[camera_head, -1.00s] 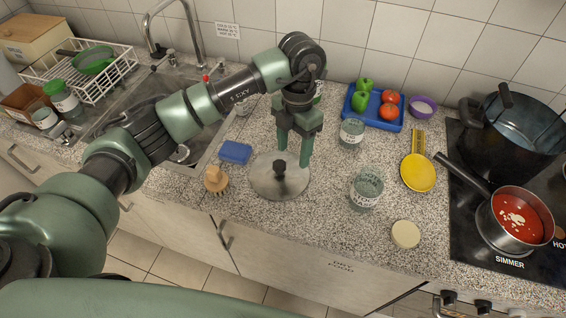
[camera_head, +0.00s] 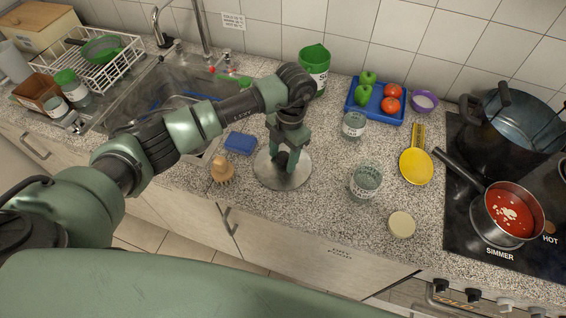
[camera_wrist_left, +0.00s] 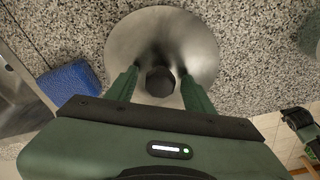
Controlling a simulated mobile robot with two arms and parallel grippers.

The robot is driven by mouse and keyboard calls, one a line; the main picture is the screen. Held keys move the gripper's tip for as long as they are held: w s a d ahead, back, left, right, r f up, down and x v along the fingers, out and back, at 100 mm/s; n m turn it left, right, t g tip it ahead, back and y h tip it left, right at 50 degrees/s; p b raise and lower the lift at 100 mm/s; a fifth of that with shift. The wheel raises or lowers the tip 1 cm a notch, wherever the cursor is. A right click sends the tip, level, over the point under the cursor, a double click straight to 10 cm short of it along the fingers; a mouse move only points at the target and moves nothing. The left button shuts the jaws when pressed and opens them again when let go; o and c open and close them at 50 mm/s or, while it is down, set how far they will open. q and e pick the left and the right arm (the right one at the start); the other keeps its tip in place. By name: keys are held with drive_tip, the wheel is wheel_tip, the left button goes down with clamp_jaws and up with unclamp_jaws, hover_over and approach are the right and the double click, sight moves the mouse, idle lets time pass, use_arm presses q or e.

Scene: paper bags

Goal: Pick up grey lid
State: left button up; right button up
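The grey lid (camera_head: 300,176) is a round metal disc with a dark knob, lying flat on the speckled counter. It also shows in the left wrist view (camera_wrist_left: 126,42), with its knob (camera_wrist_left: 159,82) near the middle. My left gripper (camera_head: 283,163) is low over the lid, fingers pointing down. In the left wrist view my left gripper (camera_wrist_left: 159,84) is open, one finger on each side of the knob, with gaps between. A dark and green part at that view's right edge looks like my right gripper (camera_wrist_left: 303,128); its fingers are unclear.
A blue sponge (camera_head: 240,143) and a wooden brush (camera_head: 222,172) lie left of the lid. Glass jars (camera_head: 365,183) stand to the right, with a yellow spoon rest (camera_head: 416,167) beyond. A green container (camera_head: 314,68) stands behind the arm. The sink is at left.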

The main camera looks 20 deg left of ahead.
use_arm(q)
clamp_jaws()
drive_tip(key=shift+r, duration=0.1)
